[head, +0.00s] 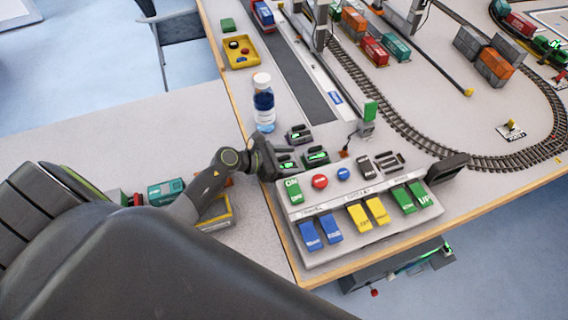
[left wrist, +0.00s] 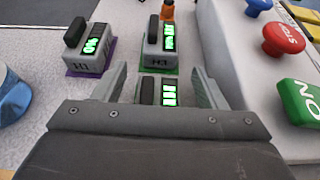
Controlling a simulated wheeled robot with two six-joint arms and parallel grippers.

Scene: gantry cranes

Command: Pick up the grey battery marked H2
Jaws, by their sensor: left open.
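Three small grey batteries with black caps and green displays stand by the control panel. In the left wrist view, one battery (left wrist: 90,50) on a purple pad seems to read H1, and another (left wrist: 160,48) on a green pad seems to read H3. The third battery (left wrist: 158,92) is between the fingers; its label is hidden behind the gripper body. In the head view they are the upper battery (head: 299,134), the right battery (head: 316,157) and the near battery (head: 288,162). My left gripper (head: 284,158) is open around the near one, with gaps at the sides. My right gripper is out of view.
The control panel (head: 330,259) with coloured buttons and rockers stands close beside the gripper. A blue bottle (head: 264,107) stands behind it. A yellow tray (head: 238,53), train tracks (head: 425,145) and containers (head: 470,42) lie farther off. The table edge runs below the panel.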

